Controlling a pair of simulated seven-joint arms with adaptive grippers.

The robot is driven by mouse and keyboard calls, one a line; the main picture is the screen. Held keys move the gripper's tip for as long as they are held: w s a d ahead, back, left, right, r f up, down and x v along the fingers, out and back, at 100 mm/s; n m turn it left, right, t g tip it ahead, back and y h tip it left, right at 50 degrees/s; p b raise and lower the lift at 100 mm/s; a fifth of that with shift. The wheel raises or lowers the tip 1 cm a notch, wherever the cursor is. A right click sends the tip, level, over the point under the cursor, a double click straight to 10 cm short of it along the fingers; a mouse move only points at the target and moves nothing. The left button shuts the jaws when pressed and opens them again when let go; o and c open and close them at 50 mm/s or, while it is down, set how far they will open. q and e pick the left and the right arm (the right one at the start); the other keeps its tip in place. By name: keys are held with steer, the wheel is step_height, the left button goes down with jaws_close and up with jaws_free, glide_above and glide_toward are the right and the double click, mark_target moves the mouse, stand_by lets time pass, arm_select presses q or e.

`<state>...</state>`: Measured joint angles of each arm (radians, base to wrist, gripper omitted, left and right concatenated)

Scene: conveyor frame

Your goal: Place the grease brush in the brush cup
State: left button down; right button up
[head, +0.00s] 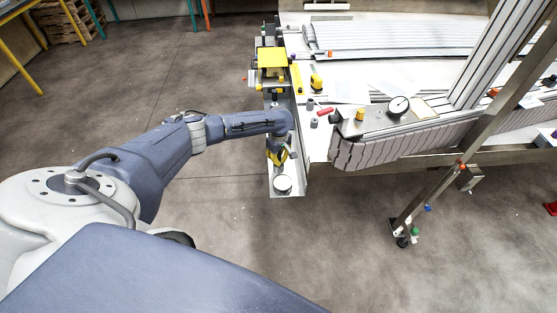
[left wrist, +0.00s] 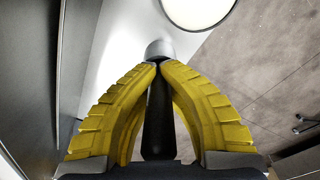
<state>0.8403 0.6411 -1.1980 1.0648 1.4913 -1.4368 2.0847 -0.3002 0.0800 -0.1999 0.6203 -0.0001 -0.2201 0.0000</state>
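My left gripper (head: 277,156) points down over the metal tray (head: 287,116) at the conveyor's near left end. In the left wrist view, its yellow ribbed fingers (left wrist: 158,68) meet around the grease brush (left wrist: 157,115), which has a black handle and a grey end just past the fingertips. The brush cannot be made out in the head view. A round, pale-topped thing with a dark rim, likely the brush cup (head: 283,184), stands near the tray's front end. It also shows at the top of the left wrist view (left wrist: 198,8), apart from the brush. My right gripper is not in view.
A yellow block-like fixture (head: 272,58) stands at the tray's far end. A dial gauge (head: 398,106), a red-handled tool (head: 324,111) and small grey parts (head: 314,123) lie to the right. A slanted metal post (head: 440,180) stands farther right. The floor left of the tray is open.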

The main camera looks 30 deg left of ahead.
arm_select(q)
steer(key=c, duration=1.6)
jaws_free()
steer(key=shift+f, duration=0.1)
step_height(320, 180, up, 12)
steer(key=shift+s+d+r, duration=0.1)
steer(key=shift+d+r, duration=0.05)
